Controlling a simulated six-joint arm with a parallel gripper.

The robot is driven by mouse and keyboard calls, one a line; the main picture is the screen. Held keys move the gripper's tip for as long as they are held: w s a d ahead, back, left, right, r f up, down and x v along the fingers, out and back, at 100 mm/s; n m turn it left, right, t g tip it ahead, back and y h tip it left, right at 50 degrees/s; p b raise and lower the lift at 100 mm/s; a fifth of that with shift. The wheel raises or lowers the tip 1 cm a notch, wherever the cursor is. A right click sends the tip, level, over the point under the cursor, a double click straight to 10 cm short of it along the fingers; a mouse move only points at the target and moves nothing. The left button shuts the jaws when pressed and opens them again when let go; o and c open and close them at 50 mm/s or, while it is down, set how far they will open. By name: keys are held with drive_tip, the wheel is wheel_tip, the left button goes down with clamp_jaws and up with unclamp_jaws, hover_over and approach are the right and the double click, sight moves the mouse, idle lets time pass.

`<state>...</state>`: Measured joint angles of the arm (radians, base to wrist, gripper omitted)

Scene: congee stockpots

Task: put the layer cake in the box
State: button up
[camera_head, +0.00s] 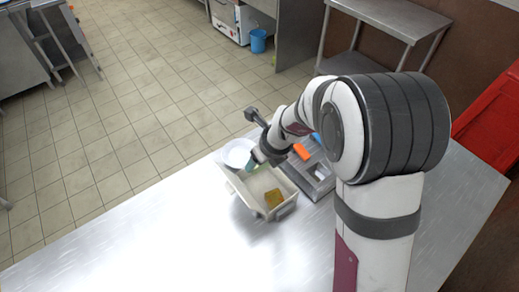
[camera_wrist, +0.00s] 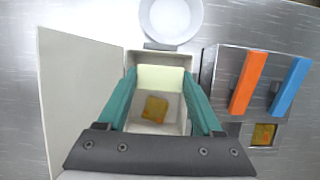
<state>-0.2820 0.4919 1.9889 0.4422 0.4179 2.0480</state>
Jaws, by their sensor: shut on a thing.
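My gripper (camera_wrist: 160,88), with teal fingers, is shut on a pale yellow block, taken as the layer cake (camera_wrist: 160,78). It holds the cake over the far part of the beige box (camera_wrist: 172,127); I cannot tell whether the cake touches the box. A brown-orange square piece (camera_wrist: 155,109) lies on the box floor, also visible in the head view (camera_head: 273,197). In the head view my gripper (camera_head: 254,165) reaches the far end of the box (camera_head: 285,211), and the cake is mostly hidden there.
A beige panel (camera_wrist: 85,95) stands out left of the box. A white bowl (camera_wrist: 171,18) sits behind it. Right is a grey tray (camera_wrist: 228,68) with an orange bar (camera_wrist: 249,82), a blue bar (camera_wrist: 290,88) and another brown piece (camera_wrist: 263,133). The table's left front is clear.

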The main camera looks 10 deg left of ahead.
drive_tip(key=shift+f, duration=3.25)
drive_tip(key=shift+f, duration=0.15)
drive_tip(key=o, duration=1.4)
drive_tip(key=shift+c, duration=1.2)
drive_tip(key=shift+v, duration=2.5)
